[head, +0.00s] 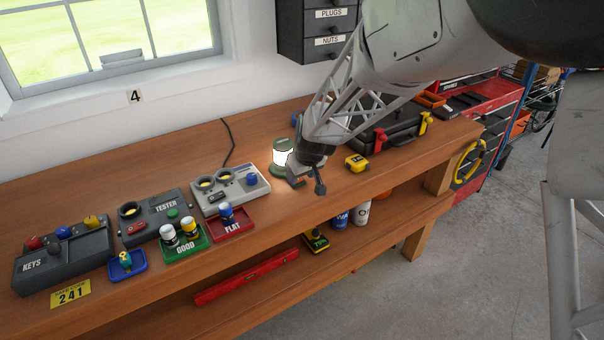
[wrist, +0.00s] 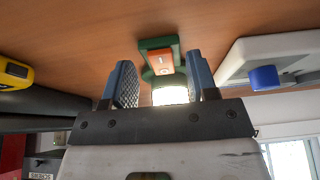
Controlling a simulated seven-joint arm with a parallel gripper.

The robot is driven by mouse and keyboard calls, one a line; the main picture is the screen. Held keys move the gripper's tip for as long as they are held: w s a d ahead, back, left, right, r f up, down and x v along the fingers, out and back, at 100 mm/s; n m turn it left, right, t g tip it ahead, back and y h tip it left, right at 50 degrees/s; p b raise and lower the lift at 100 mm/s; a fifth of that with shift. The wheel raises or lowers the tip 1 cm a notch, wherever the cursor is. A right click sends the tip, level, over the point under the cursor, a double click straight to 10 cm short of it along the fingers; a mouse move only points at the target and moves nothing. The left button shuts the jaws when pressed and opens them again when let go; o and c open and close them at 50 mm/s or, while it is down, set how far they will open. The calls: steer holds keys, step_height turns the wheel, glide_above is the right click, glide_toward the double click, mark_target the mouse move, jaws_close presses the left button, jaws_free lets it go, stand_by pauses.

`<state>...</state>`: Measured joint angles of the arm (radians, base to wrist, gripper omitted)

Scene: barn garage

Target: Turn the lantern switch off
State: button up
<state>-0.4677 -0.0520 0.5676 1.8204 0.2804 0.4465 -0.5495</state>
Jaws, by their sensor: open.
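The lantern (head: 283,150) stands on the wooden bench, its lamp glowing white under a green cap. In the wrist view the glowing lamp (wrist: 170,95) shows behind my gripper, with a green base (wrist: 145,43). The lantern switch (wrist: 162,61) is a small rocker on an orange panel on that base. My gripper (head: 306,182) is low over the bench, just right of and in front of the lantern. In the wrist view its two blue-grey fingers are apart and empty, with the switch panel between them in the picture. Contact cannot be told.
A grey two-dial device (head: 232,190) stands left of the lantern. A yellow tape measure (head: 357,163) and a black toolbox (head: 390,128) are to the right. Red (head: 230,230) and green (head: 186,248) battery trays sit further left. The bench's front edge is close to my gripper.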

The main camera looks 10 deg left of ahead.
steer(key=shift+w+a+f, duration=0.15)
steer(key=shift+f, duration=0.3)
steer(key=shift+c, duration=0.4)
steer(key=c, duration=0.9)
steer(key=shift+o, duration=0.2)
steer(key=shift+a, duration=0.1)
steer(key=shift+w+a+r+g+h, duration=0.1)
steer(key=shift+r+g+h, duration=0.05)
steer(key=shift+g+h, duration=0.35)
steer(key=shift+w+a+r+g+h, duration=0.1)
steer(key=shift+r+g+h, duration=0.05)
steer(key=shift+g+h, duration=0.35)
